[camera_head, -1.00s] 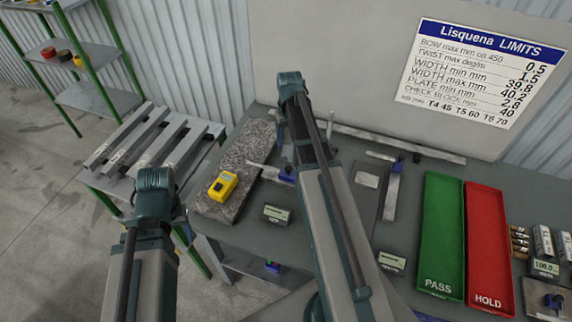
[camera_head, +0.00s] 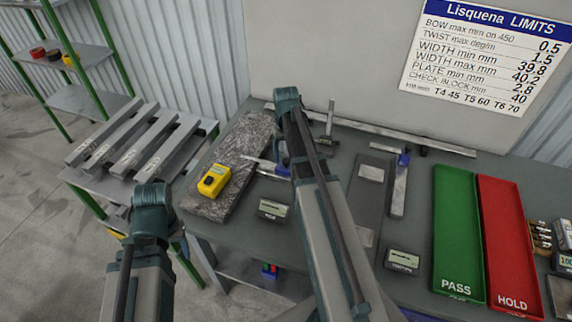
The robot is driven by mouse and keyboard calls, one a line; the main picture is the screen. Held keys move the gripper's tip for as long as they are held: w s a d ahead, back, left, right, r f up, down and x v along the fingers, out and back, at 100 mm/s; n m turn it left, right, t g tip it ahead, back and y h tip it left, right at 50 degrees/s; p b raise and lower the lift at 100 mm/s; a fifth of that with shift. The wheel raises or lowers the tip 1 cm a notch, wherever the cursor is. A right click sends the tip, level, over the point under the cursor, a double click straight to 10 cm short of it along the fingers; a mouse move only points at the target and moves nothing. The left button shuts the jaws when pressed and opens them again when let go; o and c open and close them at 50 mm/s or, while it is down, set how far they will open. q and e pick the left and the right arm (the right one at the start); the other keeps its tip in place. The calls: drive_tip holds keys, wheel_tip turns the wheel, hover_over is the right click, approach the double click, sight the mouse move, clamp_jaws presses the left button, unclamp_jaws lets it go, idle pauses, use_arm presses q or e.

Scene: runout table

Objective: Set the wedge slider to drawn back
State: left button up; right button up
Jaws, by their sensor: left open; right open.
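I cannot make out for certain which part is the wedge slider. A steel caliper-like tool with a blue part (camera_head: 281,157) lies on the table, partly hidden behind my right arm. Another steel tool (camera_head: 399,190) with a blue piece at its top lies right of that arm. Both my arms show as upper links and elbows, the left at the left edge of the table and the right across its middle. The fingers of both grippers are hidden or out of frame, so no gripper shows touching anything.
A yellow instrument (camera_head: 213,181) rests on the stone plate (camera_head: 240,150). Small displays (camera_head: 273,210) and (camera_head: 403,261) stand near the table front. A green PASS tray (camera_head: 457,235) and red HOLD tray (camera_head: 505,240) lie right. A slatted rack (camera_head: 140,145) stands left.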

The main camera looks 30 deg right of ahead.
drive_tip(key=shift+f+b, duration=0.35)
drive_tip(key=shift+f, duration=0.45)
drive_tip(key=shift+r, duration=0.1)
clamp_jaws()
idle(0.8)
